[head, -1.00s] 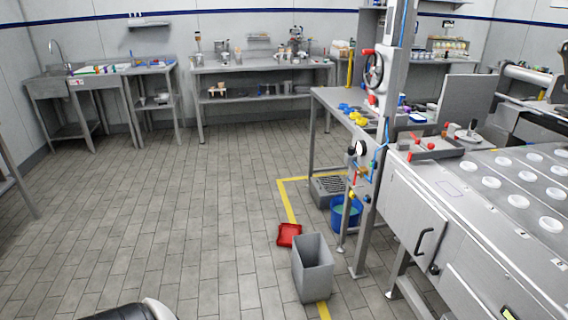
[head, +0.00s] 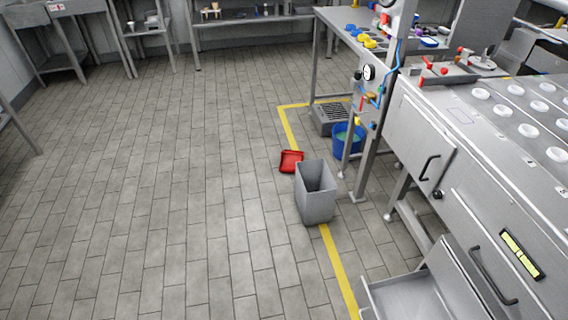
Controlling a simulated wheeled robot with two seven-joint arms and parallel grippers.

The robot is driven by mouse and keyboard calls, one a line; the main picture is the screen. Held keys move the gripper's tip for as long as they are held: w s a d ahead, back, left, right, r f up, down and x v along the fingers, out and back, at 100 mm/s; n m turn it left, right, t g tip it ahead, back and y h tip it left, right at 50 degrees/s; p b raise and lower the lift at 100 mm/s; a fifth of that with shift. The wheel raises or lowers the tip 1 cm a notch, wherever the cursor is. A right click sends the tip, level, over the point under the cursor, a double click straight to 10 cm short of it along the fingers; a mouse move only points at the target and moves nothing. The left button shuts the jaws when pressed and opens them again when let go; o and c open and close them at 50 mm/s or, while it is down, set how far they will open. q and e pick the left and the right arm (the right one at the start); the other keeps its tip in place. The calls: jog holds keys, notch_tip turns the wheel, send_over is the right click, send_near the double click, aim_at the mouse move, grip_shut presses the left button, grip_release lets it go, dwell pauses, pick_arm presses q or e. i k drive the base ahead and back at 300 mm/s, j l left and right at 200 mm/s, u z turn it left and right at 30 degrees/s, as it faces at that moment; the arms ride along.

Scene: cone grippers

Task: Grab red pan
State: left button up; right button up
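The red pan (head: 291,161) lies on the tiled floor near the middle of the head view. It sits just behind and left of a grey bin, whose upper edge comes close to it in the picture. I cannot tell whether the two touch. Neither of my grippers shows in the head view.
The open grey bin (head: 316,194) stands upright by the yellow floor line (head: 338,270). A blue bucket (head: 347,141) and a grey grated box (head: 331,118) are behind it. A steel machine (head: 440,160) fills the right side. The floor (head: 150,200) at left is clear.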

aim_at(289, 157)
jog(key=i+j+z, duration=0.1)
jog(key=z, duration=0.75)
jog(key=i+j+z, duration=0.15)
jog(key=j, duration=0.15)
jog(key=i+j+z, duration=0.15)
jog(key=j, duration=0.2)
jog(key=i+j+z, duration=0.2)
jog(key=j, duration=0.15)
jog(key=i+j+z, duration=0.15)
jog(key=j, duration=0.2)
jog(key=j+z, duration=0.15)
jog(key=j, duration=0.2)
